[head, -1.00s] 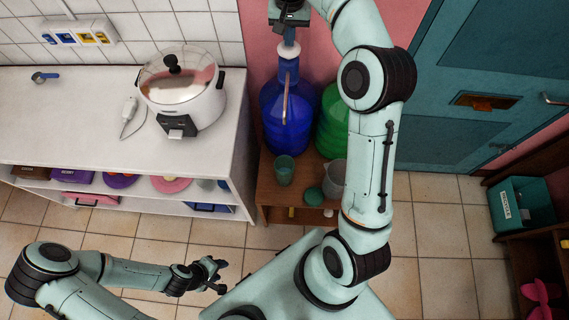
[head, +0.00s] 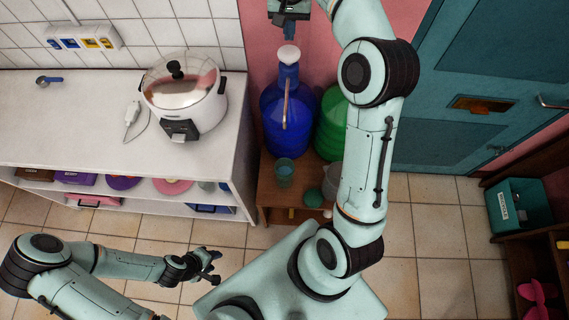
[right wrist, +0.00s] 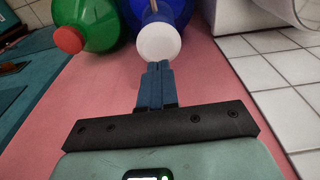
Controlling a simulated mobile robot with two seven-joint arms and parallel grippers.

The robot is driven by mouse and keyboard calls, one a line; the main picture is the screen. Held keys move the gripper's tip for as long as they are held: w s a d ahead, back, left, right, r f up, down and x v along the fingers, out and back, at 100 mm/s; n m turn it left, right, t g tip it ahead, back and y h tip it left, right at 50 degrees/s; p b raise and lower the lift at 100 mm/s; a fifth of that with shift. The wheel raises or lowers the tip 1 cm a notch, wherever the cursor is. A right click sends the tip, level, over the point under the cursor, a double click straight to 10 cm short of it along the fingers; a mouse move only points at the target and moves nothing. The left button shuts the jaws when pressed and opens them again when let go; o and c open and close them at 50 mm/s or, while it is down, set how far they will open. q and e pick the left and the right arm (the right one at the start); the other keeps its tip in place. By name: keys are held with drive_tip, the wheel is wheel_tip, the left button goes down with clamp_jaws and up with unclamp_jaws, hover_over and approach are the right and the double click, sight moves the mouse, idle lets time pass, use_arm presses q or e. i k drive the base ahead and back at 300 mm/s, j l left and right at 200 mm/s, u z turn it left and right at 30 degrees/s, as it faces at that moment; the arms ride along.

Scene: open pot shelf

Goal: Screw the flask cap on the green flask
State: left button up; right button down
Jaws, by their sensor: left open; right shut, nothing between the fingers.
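The green flask (head: 331,123) stands on a low wooden stand, partly hidden behind my right arm. In the right wrist view, the green flask (right wrist: 98,22) has a red cap (right wrist: 69,40) on its neck. The blue flask (head: 287,122) stands beside it with a white cap (head: 288,54) on top; the cap also shows in the right wrist view (right wrist: 159,42). My right gripper (head: 289,36) is shut and empty just above the white cap, with a small gap in the head view. My left gripper (head: 214,268) is open and empty over the floor.
The wooden stand (head: 268,196) also holds a green cup (head: 284,172), a green ball-like item (head: 313,198) and a grey container (head: 333,175). A white counter (head: 60,120) with a cooker (head: 184,95) is at left. A teal bin (head: 520,205) is at right.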

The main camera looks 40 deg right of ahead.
sight(283, 168)
drive_tip(key=k, duration=1)
